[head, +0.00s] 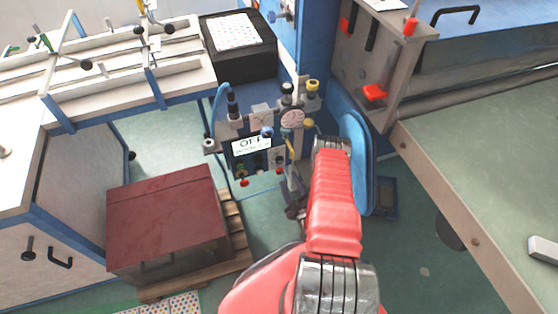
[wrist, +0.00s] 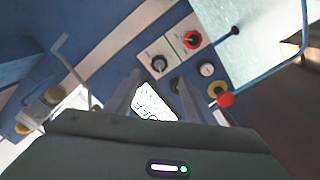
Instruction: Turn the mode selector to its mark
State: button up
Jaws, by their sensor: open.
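The control panel (head: 262,140) stands in the middle of the head view, with a lit display (head: 250,145) whose top word reads OFF. Small knobs sit below it; I cannot tell for certain which one is the mode selector. In the head view my arm partly hides the gripper.
A dark red box (head: 168,222) stands on a wooden pallet at lower left. A green-topped table (head: 485,165) fills the right.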

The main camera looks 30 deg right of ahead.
aim_at(280, 162)
jog(key=x, duration=1.3)
jog(key=shift+c, duration=0.5)
jog(key=shift+a, duration=0.1)
jog(key=c, duration=1)
